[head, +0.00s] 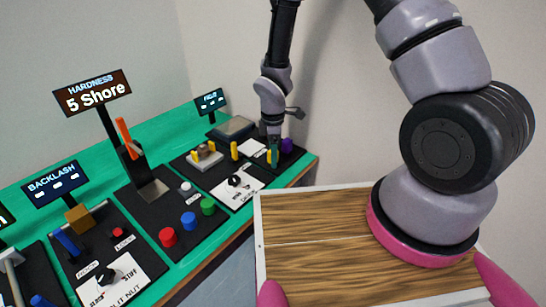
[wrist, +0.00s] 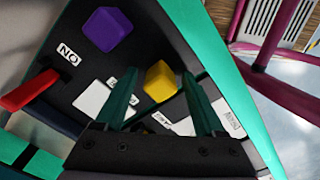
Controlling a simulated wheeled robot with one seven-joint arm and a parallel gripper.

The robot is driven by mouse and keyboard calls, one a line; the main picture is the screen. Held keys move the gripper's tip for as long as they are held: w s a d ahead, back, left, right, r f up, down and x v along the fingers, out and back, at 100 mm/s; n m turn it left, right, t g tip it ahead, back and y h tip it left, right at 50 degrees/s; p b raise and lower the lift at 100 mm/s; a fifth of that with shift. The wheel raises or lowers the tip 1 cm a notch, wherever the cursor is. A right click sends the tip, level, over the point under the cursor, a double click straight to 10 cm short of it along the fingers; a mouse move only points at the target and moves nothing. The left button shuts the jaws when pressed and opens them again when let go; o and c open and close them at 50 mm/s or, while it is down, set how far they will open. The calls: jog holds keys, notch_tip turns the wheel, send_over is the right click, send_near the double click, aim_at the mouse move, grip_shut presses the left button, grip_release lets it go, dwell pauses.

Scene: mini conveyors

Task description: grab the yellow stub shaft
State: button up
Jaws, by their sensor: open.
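A yellow block (wrist: 160,81), likely the stub shaft, stands on the black board and shows between the two green fingertips of my gripper (wrist: 156,76) in the wrist view. The fingers are open and spread on either side of it, with no visible contact. How deep the block sits between them I cannot tell. In the head view my gripper (head: 272,152) is lowered over the far right board, with a yellow piece (head: 268,157) beside its fingers. Another upright yellow piece (head: 234,150) stands farther left.
In the head view, a yellowish block on a white base (head: 205,156) and a dark knob (head: 235,181) stand to the left.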

grip_shut()
